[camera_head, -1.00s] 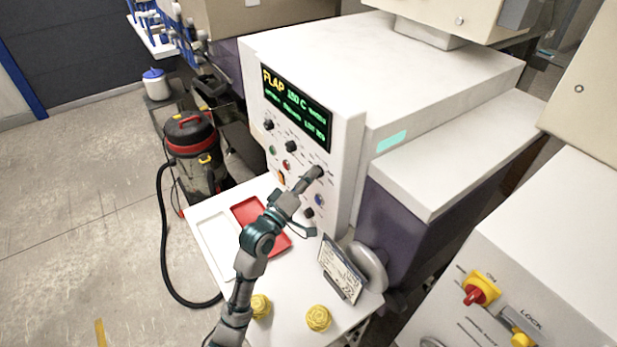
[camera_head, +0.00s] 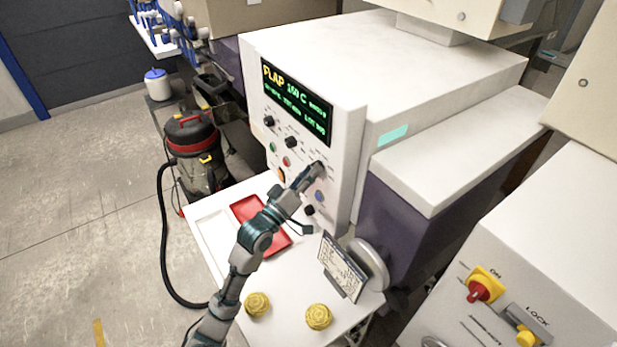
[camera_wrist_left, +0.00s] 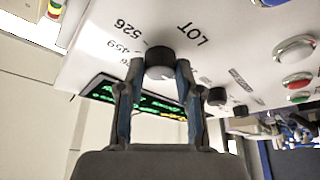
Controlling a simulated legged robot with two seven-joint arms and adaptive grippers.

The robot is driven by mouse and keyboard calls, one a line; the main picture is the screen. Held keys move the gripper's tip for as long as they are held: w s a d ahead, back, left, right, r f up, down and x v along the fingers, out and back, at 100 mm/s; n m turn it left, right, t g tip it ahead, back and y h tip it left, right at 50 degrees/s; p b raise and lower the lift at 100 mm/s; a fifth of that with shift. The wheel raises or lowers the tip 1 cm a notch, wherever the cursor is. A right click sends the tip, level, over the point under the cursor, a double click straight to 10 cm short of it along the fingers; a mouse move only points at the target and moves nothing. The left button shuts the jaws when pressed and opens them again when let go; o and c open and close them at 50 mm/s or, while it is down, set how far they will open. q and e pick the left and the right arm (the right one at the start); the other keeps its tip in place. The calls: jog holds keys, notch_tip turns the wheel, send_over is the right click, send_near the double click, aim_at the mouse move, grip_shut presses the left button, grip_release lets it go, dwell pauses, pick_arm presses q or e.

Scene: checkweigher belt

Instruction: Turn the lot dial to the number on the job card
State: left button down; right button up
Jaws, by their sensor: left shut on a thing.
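The lot dial (camera_wrist_left: 160,56) is a dark round knob on the white control panel (camera_head: 344,165), with LOT, 526 and 459 printed near it in the left wrist view. My left gripper (camera_wrist_left: 160,70) is shut on the dial, one finger on each side. In the head view my left gripper (camera_head: 312,175) reaches the panel's right side and largely hides the dial. Its pointer cannot be made out. The job card (camera_head: 342,268) stands tilted in a dark holder on the white table; its writing is too small to read. My right gripper is not in view.
A display (camera_head: 296,103) with yellow and green text sits above other knobs and coloured buttons. A red tray (camera_head: 277,236) and yellow knobs (camera_head: 318,317) are on the table below my arm. A vacuum cleaner (camera_head: 190,150) stands at left; a switch cabinet (camera_head: 540,260) at right.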

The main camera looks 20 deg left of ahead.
pick_arm(q)
jog(key=m+h+b, duration=0.1)
jog(key=m, duration=0.2)
jog(key=f+m+h+b, duration=0.1)
jog(key=m+h+b, duration=0.1)
jog(key=m, duration=0.2)
jog(key=shift+w+b, duration=0.2)
jog(key=shift+b, duration=0.1)
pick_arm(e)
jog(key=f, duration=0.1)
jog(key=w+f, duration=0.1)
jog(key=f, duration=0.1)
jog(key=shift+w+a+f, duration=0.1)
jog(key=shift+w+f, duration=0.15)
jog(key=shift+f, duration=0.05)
pick_arm(q)
jog(key=c, duration=0.8)
grip_release()
jog(key=shift+o, duration=0.2)
jog(key=shift+w+r, duration=0.1)
jog(key=shift+w, duration=0.15)
jog(key=v, duration=1.2)
jog(key=shift+a, duration=0.25)
